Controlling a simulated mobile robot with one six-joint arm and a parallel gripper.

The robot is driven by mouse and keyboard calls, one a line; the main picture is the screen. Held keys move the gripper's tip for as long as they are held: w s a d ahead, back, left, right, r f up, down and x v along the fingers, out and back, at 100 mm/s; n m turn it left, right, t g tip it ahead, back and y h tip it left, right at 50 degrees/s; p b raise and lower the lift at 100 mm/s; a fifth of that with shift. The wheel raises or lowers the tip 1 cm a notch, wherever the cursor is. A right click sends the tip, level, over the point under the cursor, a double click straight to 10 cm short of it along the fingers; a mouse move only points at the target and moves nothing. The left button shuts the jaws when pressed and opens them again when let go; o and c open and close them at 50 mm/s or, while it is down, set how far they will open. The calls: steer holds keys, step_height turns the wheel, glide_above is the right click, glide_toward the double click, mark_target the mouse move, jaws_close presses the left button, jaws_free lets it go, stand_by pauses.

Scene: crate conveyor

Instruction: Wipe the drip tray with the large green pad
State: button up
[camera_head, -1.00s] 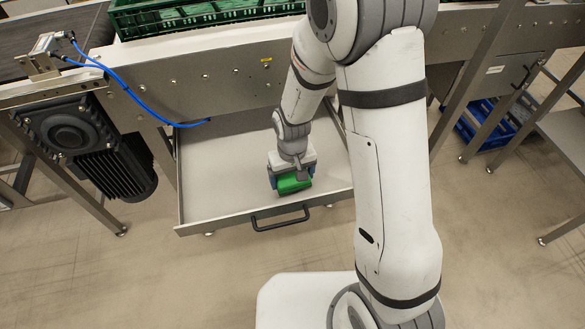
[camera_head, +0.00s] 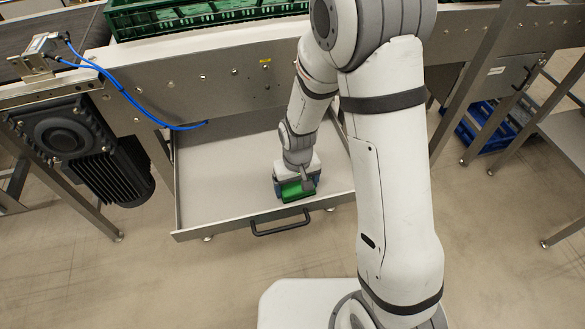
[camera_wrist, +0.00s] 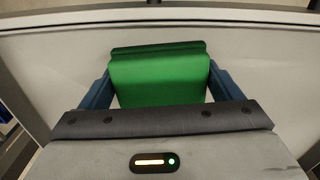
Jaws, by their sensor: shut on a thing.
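The drip tray (camera_head: 215,195) is a pale, shallow pulled-out drawer under the conveyor, with a dark handle (camera_head: 281,222) on its front wall. The green pad (camera_head: 296,191) is over the front right part of the tray floor, near the front wall. My gripper (camera_head: 295,185) points down into the tray and is shut on the pad. In the wrist view the pad (camera_wrist: 160,78) sits between two blue fingers, and the tray floor (camera_wrist: 50,70) shows around it. The pad's underside is hidden, so I cannot tell for certain whether it touches the floor.
A green crate (camera_head: 190,15) stands on the conveyor above. A dark motor (camera_head: 80,150) and a blue cable (camera_head: 135,100) are left of the tray. A blue crate (camera_head: 480,125) is under the frame at right. The floor before the tray is clear.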

steer(key=r+p, duration=0.1)
steer(key=a+r+p, duration=0.1)
steer(key=r, duration=0.1)
steer(key=shift+s+a+r, duration=0.15)
steer(key=shift+s+r, duration=0.05)
steer(key=shift+r, duration=0.05)
steer(key=shift+r+p, duration=1.75)
steer(key=shift+r, duration=0.6)
steer(key=shift+w, duration=0.1)
